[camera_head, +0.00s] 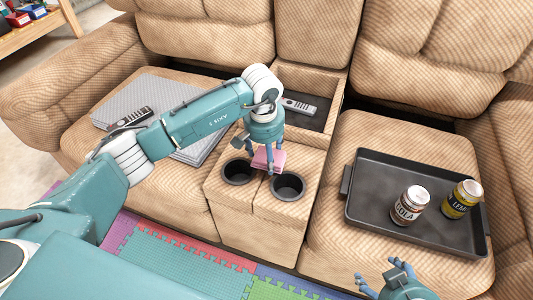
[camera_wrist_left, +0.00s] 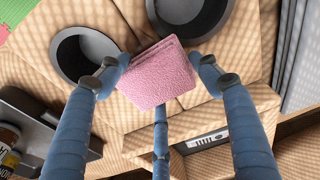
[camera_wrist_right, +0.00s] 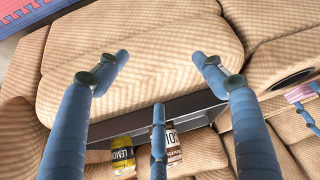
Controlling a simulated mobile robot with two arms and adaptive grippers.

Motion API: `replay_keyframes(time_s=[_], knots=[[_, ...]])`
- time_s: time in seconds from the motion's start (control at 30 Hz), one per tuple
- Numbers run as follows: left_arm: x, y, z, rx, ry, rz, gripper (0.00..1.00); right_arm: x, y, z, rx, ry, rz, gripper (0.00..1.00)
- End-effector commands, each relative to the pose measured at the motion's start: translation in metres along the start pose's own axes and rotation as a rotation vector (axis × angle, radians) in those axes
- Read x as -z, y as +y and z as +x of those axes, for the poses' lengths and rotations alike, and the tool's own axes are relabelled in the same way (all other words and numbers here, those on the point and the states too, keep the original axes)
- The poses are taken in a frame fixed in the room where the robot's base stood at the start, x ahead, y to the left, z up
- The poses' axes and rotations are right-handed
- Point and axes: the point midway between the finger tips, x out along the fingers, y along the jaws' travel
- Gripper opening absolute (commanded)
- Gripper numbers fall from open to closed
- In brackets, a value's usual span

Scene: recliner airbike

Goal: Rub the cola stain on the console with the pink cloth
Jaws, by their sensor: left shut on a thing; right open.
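My left gripper (camera_head: 264,150) is shut on the folded pink cloth (camera_head: 268,159) at the console, between and just behind its two cup holders. The cloth also shows in the left wrist view (camera_wrist_left: 160,75), between my left gripper's fingers (camera_wrist_left: 160,75). The tan console (camera_head: 255,200) stands between the two seats. I cannot see the cola stain; the cloth and fingers cover part of the console top. I cannot tell whether the cloth touches the surface. My right gripper (camera_head: 385,275) is open and empty in front of the right seat.
A dark tray (camera_head: 370,215) on the right seat holds a cola can (camera_head: 409,206) and a yellow lemon can (camera_head: 461,199). A remote (camera_head: 299,107) lies in the console's rear compartment. Another remote (camera_head: 132,118) lies on a grey folded cloth (camera_head: 205,147) on the left seat.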

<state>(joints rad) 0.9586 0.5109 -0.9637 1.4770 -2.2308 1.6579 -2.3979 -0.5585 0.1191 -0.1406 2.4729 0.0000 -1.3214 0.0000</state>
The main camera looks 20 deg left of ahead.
Motion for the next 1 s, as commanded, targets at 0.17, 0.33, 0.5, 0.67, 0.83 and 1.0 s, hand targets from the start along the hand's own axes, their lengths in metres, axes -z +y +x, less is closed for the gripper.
replay_keyframes(time_s=[0.17, 0.33, 0.5, 0.67, 0.83, 1.0], knots=[[0.0, 0.0, 0.002, 0.0, 0.0, 0.0, 0.43, 0.009, -0.002, 0.002, 0.003, 0.034, -0.001, 0.69], [0.0, 0.0, 0.003, 0.0, 0.0, -0.001, 0.43, 0.017, -0.002, 0.003, 0.004, 0.066, -0.001, 0.69], [-0.001, 0.0, 0.005, 0.0, 0.0, -0.001, 0.43, 0.025, -0.003, 0.004, 0.005, 0.098, 0.0, 0.69], [-0.001, 0.0, 0.006, 0.0, 0.0, -0.001, 0.43, 0.033, -0.004, 0.004, 0.007, 0.128, 0.001, 0.69], [-0.001, 0.0, 0.008, 0.0, 0.0, -0.001, 0.43, 0.042, -0.004, 0.004, 0.008, 0.162, 0.0, 0.69], [-0.001, 0.0, 0.009, 0.0, 0.0, -0.001, 0.43, 0.05, -0.005, 0.004, 0.009, 0.189, -0.001, 0.69]])
